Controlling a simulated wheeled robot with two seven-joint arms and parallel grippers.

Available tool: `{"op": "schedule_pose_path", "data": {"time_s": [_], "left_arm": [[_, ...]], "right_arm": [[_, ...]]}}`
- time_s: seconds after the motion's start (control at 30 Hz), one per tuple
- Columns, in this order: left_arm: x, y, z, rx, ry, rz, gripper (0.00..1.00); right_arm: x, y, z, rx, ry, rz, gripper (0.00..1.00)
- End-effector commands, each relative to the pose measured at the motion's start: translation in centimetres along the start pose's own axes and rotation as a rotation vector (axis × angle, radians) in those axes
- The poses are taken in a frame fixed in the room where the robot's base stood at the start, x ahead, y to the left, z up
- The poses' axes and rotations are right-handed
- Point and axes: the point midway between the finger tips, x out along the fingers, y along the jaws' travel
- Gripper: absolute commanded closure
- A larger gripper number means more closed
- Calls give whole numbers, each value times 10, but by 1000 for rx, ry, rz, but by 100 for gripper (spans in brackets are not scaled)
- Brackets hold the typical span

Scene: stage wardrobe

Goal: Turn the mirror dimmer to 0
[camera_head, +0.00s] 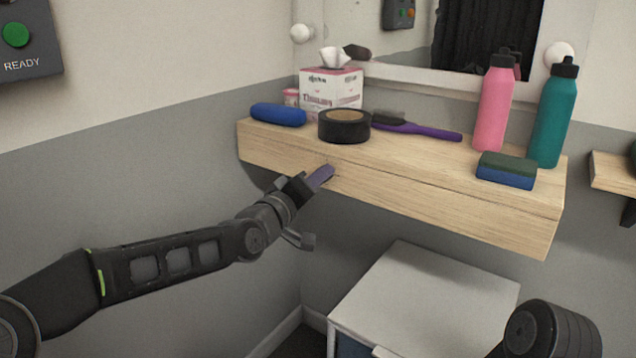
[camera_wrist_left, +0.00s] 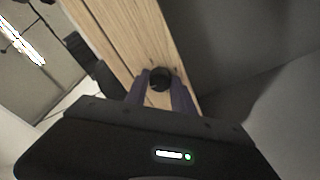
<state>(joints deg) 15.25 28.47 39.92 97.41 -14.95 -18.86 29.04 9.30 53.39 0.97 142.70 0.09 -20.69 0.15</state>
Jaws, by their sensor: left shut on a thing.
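The mirror dimmer is a round black knob (camera_wrist_left: 160,80) on the front face of the wooden shelf, seen in the left wrist view. My left gripper (camera_head: 321,177) reaches the shelf's front from the left, below the black tape roll. Its purple fingers (camera_wrist_left: 161,94) are shut on the knob, one on each side. In the head view the fingers hide the knob. I cannot read any dial mark or setting. The mirror (camera_head: 400,40) is on the wall above the shelf. My right gripper is not in view.
The wooden shelf (camera_head: 400,192) carries a blue case (camera_head: 278,114), tissue box (camera_head: 331,90), tape roll (camera_head: 344,126), purple brush (camera_head: 430,131), pink bottle (camera_head: 495,100), teal bottle (camera_head: 552,115) and sponge (camera_head: 506,172). A white cabinet (camera_head: 425,300) stands below.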

Motion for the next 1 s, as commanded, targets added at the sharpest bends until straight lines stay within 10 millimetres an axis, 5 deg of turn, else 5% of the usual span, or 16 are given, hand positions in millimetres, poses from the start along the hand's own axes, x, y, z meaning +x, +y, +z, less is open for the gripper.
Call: {"op": "schedule_pose_path", "data": {"time_s": [0.7, 0.73, 1.0], "left_arm": [[0, -1, 2, -103, -9, -10, 100], [0, -1, 2, -102, -9, -10, 68], [0, 0, 1, -101, -7, -9, 48]], "right_arm": [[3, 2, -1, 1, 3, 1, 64], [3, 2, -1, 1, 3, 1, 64], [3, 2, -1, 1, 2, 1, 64]]}}
